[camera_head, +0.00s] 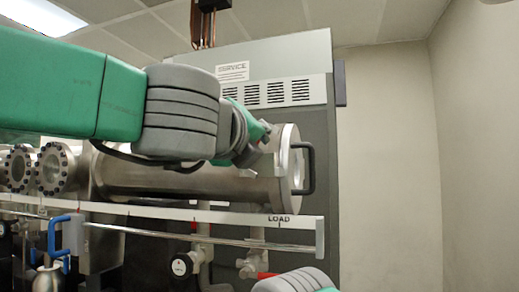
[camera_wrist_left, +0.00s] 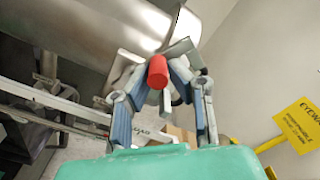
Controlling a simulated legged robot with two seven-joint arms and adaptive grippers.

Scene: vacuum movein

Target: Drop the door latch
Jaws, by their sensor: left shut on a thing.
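The door (camera_head: 290,165) is the round end flange of a steel chamber tube, with a black handle (camera_head: 308,168) on its face. It looks closed. My left gripper (camera_head: 258,132) is at the top of the tube, just left of the door; its fingers are mostly hidden by my arm. In the left wrist view, the gripper (camera_wrist_left: 163,82) is shut on the door latch, whose red end (camera_wrist_left: 157,72) shows between the fingers. How far the latch is turned cannot be told.
A white rail marked LOAD (camera_head: 278,219) runs below the tube, with a blue handle (camera_head: 58,237) at left. Valves and a gauge (camera_head: 181,265) hang underneath. A yellow sign (camera_wrist_left: 308,125) stands at right in the wrist view. Space right of the door is clear.

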